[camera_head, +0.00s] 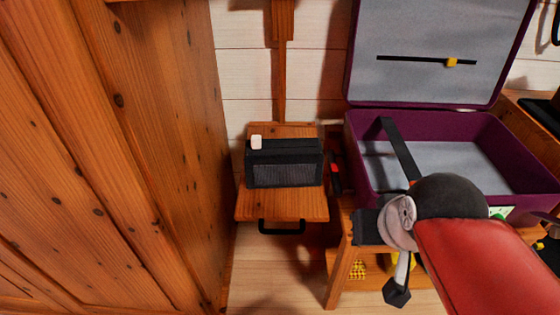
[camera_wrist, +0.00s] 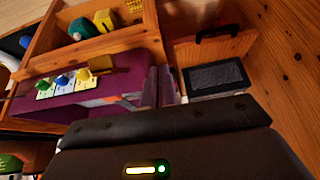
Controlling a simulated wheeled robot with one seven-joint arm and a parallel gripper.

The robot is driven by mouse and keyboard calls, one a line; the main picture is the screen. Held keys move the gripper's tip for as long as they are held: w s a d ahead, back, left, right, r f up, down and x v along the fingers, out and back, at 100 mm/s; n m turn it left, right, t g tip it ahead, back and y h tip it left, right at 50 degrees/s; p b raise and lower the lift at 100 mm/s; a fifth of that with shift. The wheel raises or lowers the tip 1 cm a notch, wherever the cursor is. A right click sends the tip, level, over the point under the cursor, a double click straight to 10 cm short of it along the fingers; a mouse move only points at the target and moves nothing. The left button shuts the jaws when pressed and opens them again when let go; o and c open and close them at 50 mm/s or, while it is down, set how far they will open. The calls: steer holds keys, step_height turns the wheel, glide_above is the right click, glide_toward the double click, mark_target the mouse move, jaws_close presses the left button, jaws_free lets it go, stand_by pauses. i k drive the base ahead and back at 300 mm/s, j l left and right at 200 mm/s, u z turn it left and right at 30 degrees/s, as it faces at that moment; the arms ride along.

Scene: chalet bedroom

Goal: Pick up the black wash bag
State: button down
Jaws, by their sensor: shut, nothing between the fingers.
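The black wash bag (camera_head: 284,163) looks box-shaped, with a grey mesh-like front panel. It stands on a small wooden nightstand (camera_head: 281,205), left of the suitcase. In the wrist view the bag (camera_wrist: 216,77) is right of centre, its lower edge partly hidden by my gripper's dark body. My gripper (camera_wrist: 159,74) is shut and empty. Its fingers show between the suitcase and the nightstand in the picture, apart from the bag. In the head view my red arm comes in from the lower right, and the fingers are hard to make out.
A small white item (camera_head: 256,142) is at the bag's top left. An open purple suitcase (camera_head: 360,165) sits on a wooden bench (camera_head: 338,262) at right. A wooden wall or cabinet (camera_head: 120,150) closes off the left. A black handle (camera_head: 282,228) sticks out at the nightstand's front.

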mark_target(299, 162)
steer(key=i+j+z, duration=0.1)
steer(key=j+z, duration=0.45)
steer(key=z, duration=0.15)
steer(key=j+z, duration=0.35)
steer(key=i+l, duration=0.05)
